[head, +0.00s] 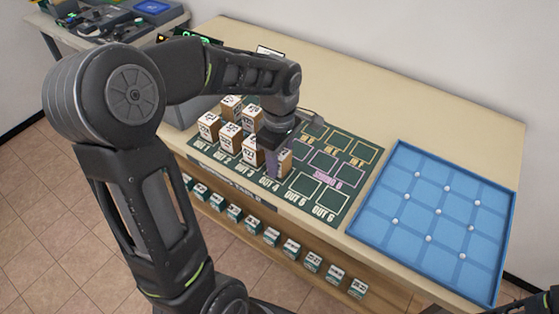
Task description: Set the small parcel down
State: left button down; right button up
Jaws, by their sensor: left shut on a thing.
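The small parcel (286,160) is a brown box with a white label, partly hidden by my gripper. My left gripper (277,163) points down and is shut on it, at the front row of the dark green mat (344,196), by the "OUT 4" square. I cannot tell whether the parcel's underside touches the mat. Several similar parcels (228,136) stand upright on the mat's left squares, close to the left of my gripper. My right gripper does not show; only a dark piece of my own body is in the lower right corner.
Outlined squares right of the gripper, including "OUT 5" and "OUT 6", are empty. A blue tray (383,174) with small white balls lies on the table (420,113) at the right. Several labelled pieces (270,236) line the table's front below the mat.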

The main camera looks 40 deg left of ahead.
pick_arm(q)
jog(key=shift+f, duration=0.2)
jog(key=shift+f, duration=0.1)
jog(key=shift+f, duration=0.15)
jog(key=c, duration=0.8)
grip_release()
jog(key=shift+c, duration=0.2)
jog(key=shift+r, duration=0.2)
notch_tip(320, 180, up, 12)
jog(key=shift+r, duration=0.1)
